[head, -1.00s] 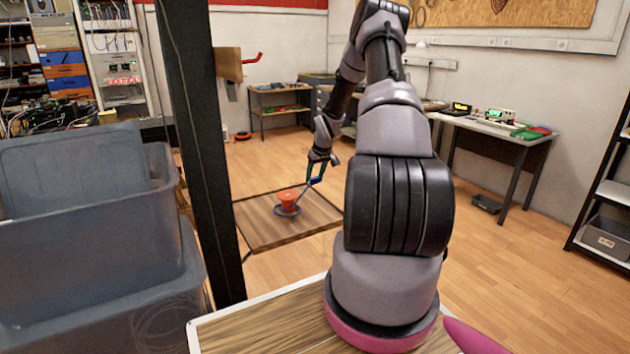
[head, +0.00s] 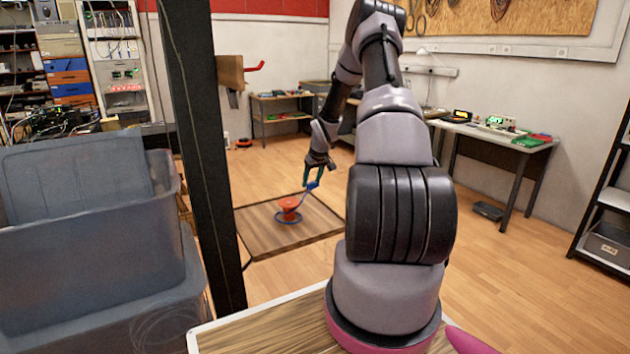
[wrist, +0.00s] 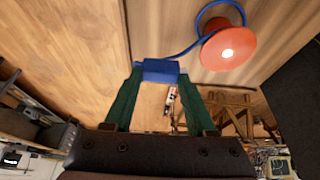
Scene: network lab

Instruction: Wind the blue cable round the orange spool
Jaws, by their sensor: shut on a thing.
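The orange spool (head: 289,207) stands on a low wooden table in the head view. It also shows at the upper right of the wrist view (wrist: 227,50). The blue cable (head: 284,220) lies looped round the lower part of the spool, and a strand rises from it to my gripper (head: 312,184). My gripper's green fingers are shut on the blue block (wrist: 160,70) at the cable's end, to the right of and a little above the spool in the head view. In the wrist view the cable curves round the spool's far side. The number of turns cannot be told.
The low table (head: 262,236) is otherwise bare. A dark post (head: 200,150) and stacked grey bins (head: 90,230) stand at the near left. A desk (head: 500,132) stands against the right wall, with a shelf (head: 605,200) nearer. Open floor lies round the table.

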